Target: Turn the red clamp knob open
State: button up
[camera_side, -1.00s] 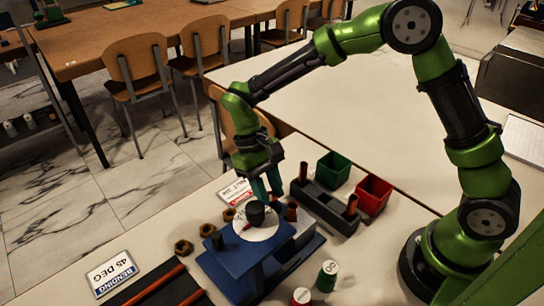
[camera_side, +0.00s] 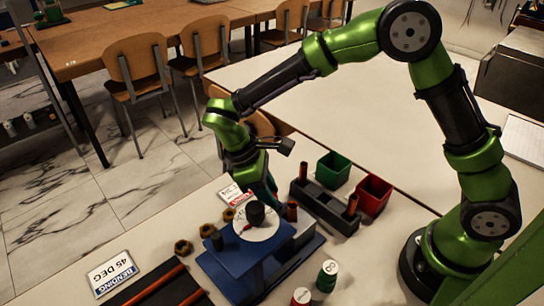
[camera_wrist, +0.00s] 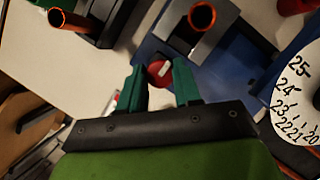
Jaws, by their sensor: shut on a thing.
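The red clamp knob (camera_wrist: 159,72) shows in the wrist view as a small round red face with a pale mark, on the blue rig. My gripper (camera_wrist: 160,80) has its two green fingers on either side of the knob, closed on it. In the side view my gripper (camera_side: 268,192) reaches down behind the white dial, and its fingers hide the knob there. The blue bending rig (camera_side: 238,264) carries the white dial (camera_side: 270,230) with a black post; the numbered dial (camera_wrist: 297,92) is at the right of the wrist view.
A dark rack (camera_side: 320,206) with copper tubes stands right of the rig, by a green bin (camera_side: 333,168) and a red bin (camera_side: 373,194). Brass nuts (camera_side: 184,247) and a 45 DEG sign (camera_side: 112,273) lie left. Two labelled cylinders (camera_side: 327,276) stand in front.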

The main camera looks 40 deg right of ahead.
jog(key=shift+w, duration=0.1)
dwell(0.3)
jog(key=o, duration=1)
jog(key=shift+o, duration=0.2)
jog(key=shift+r, duration=0.1)
jog(key=v, duration=1.6)
jog(key=shift+a+r, duration=0.2)
jog(key=shift+r, duration=0.2)
